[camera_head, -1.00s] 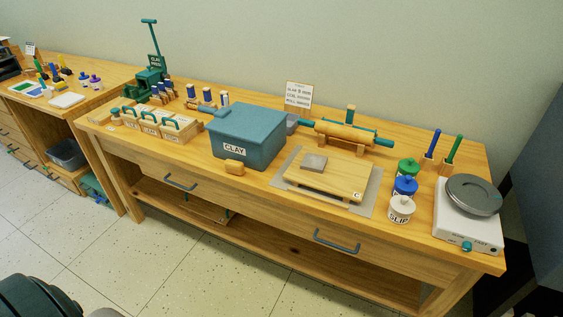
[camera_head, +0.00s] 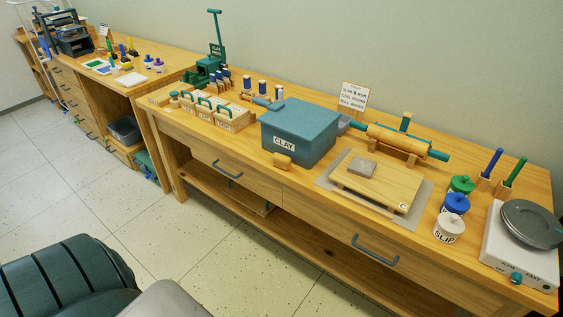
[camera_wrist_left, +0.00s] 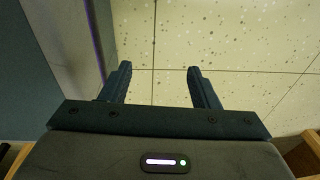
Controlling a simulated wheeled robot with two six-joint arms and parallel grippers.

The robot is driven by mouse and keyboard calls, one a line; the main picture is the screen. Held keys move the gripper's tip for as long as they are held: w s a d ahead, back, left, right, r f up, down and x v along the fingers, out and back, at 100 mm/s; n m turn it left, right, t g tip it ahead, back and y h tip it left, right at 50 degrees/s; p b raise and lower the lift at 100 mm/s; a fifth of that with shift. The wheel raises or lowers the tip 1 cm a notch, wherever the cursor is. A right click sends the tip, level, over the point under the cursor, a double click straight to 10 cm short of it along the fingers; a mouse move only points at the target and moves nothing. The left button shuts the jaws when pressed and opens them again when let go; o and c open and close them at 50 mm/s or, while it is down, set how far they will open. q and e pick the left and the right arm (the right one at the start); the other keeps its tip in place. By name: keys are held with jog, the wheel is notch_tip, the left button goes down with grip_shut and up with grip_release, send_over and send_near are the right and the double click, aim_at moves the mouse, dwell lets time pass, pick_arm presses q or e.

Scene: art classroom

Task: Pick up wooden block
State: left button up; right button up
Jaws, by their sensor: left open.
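A small tan wooden block (camera_head: 282,160) with rounded edges lies on the workbench (camera_head: 230,146), close to its front edge and just in front of the teal CLAY box (camera_head: 300,128). My left gripper (camera_wrist_left: 159,72) shows in the left wrist view, with its two dark fingers apart and nothing between them. Speckled floor tiles are behind the fingers, and the block is not in that view. Neither gripper shows in the head view.
On the bench right of the block stand a board (camera_head: 385,188) with a grey slab (camera_head: 361,167), a rolling pin (camera_head: 405,140) and lidded jars (camera_head: 449,228). Small wooden bins (camera_head: 232,117) stand to the left. The tiled floor (camera_head: 200,245) before the bench is clear.

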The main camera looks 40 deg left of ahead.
pick_arm(q)
jog(key=o, duration=0.6)
jog(key=shift+t, duration=0.3)
jog(key=w+r, duration=0.1)
jog(key=w, duration=0.1)
jog(key=w+r, duration=0.2)
jog(key=w, duration=0.1)
jog(key=w+r, duration=0.2)
jog(key=shift+w+d, duration=0.1)
jog(key=shift+w, duration=0.1)
jog(key=shift+o, duration=0.2)
jog(key=w+r, duration=0.8)
jog(key=r, duration=0.2)
notch_tip(320, 180, up, 50)
jog(key=f+n+t+p, duration=0.1)
jog(key=t, duration=0.2)
send_over(281, 156)
jog(key=s, duration=0.4)
jog(key=x, duration=0.3)
jog(key=p+x, duration=0.1)
jog(key=shift+w+d+f, duration=0.25)
jog(key=shift+w+f, duration=0.05)
jog(key=shift+w, duration=0.05)
jog(key=shift+p+x, duration=0.55)
jog(key=shift+x, duration=2.15)
